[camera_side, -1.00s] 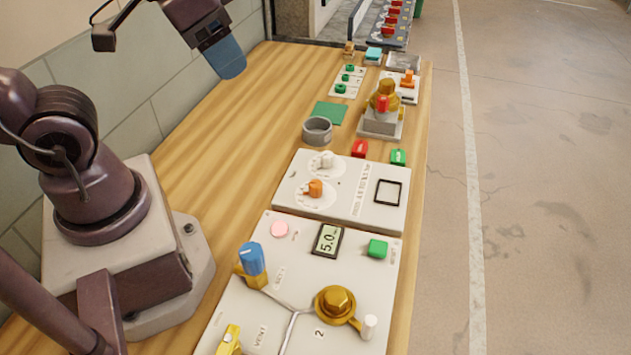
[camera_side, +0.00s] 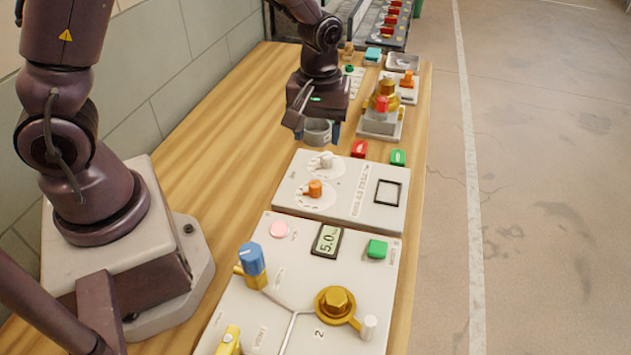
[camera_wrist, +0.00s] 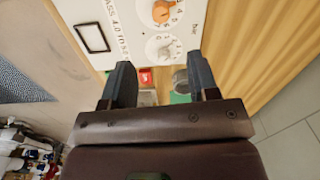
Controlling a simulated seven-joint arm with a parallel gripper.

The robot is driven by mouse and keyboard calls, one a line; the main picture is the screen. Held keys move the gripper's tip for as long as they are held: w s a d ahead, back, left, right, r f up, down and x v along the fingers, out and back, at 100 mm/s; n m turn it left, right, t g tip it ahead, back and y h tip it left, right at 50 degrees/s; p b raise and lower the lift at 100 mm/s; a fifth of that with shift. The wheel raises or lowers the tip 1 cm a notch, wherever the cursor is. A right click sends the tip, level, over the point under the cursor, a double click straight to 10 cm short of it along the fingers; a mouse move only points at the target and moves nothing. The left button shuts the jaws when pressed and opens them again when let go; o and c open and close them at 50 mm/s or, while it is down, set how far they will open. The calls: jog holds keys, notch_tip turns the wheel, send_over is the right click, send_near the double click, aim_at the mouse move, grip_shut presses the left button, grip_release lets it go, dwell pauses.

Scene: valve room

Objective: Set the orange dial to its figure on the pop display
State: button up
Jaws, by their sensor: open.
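The orange dial (camera_side: 315,188) sits on a white panel, on a round white scale, with its pointer toward the left in the side view. It also shows at the top of the wrist view (camera_wrist: 163,10), partly cut off, beside small numerals. A display (camera_side: 328,240) on the nearer panel reads 5.0; I cannot read whether it is labelled pop. My gripper (camera_side: 314,127) is open and empty, above the bench just beyond the dial panel. In the wrist view, its fingers (camera_wrist: 160,72) point toward the panel edge, with the orange dial ahead of them and apart from them.
A white dial (camera_side: 326,161) stands beside the orange one, nearer my gripper. A grey ring (camera_side: 316,137) is partly behind my gripper. Red (camera_side: 360,148) and green (camera_side: 398,157) blocks lie beside the panel. A blue-topped valve (camera_side: 251,258) and brass valve (camera_side: 336,300) stand on the nearer panel.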

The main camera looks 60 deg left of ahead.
aim_at(315, 184)
notch_tip(315, 184, down, 13)
jog(key=shift+s+a+r, duration=0.1)
jog(key=shift+s, duration=0.05)
dwell(0.4)
jog(key=c, duration=0.9)
